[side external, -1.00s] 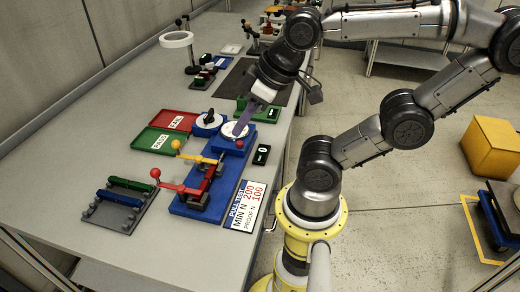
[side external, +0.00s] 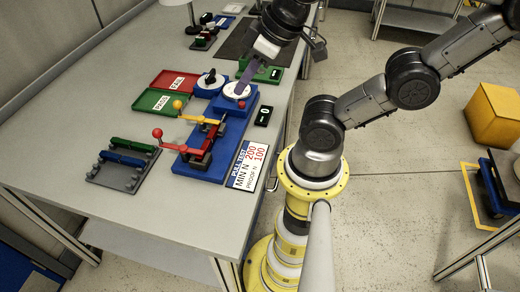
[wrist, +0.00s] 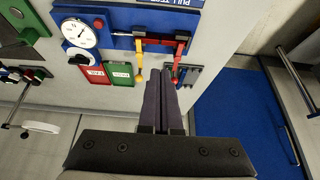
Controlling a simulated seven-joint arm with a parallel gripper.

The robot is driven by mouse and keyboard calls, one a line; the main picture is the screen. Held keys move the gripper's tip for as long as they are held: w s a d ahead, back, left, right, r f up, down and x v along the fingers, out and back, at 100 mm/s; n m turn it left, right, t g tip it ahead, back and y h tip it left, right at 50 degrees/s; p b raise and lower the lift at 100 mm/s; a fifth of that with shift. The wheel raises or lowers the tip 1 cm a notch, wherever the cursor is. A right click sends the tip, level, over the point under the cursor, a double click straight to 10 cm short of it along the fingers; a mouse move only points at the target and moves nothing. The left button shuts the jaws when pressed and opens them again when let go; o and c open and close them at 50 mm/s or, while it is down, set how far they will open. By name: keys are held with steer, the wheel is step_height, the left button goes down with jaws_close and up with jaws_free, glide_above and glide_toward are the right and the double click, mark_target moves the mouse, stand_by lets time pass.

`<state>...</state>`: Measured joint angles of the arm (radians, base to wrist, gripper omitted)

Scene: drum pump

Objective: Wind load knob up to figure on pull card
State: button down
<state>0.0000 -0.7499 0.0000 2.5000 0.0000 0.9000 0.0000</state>
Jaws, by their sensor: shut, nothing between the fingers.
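The load knob (side external: 211,77), black on a white disc on a blue block, stands left of the round white dial (side external: 237,89). The pull card (side external: 248,165) lies on the table right of the blue rig and reads MIN N 200, PROOF N 100. My gripper (side external: 241,92) is shut and empty, with its purple fingertips over or close to the dial; contact cannot be told. The shut fingers (wrist: 161,75) show in the wrist view.
The blue rig (side external: 197,172) carries a yellow-ball lever (side external: 190,113) and a red-ball lever (side external: 180,147). A red FAIL tray (side external: 160,84) and green PASS tray (side external: 146,103) lie left. A black box (side external: 263,115) with a white mark sits right of the rig.

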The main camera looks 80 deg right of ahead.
mark_target(210, 73)
steer(key=c, duration=1.5)
jaws_free()
steer(key=shift+c, duration=0.2)
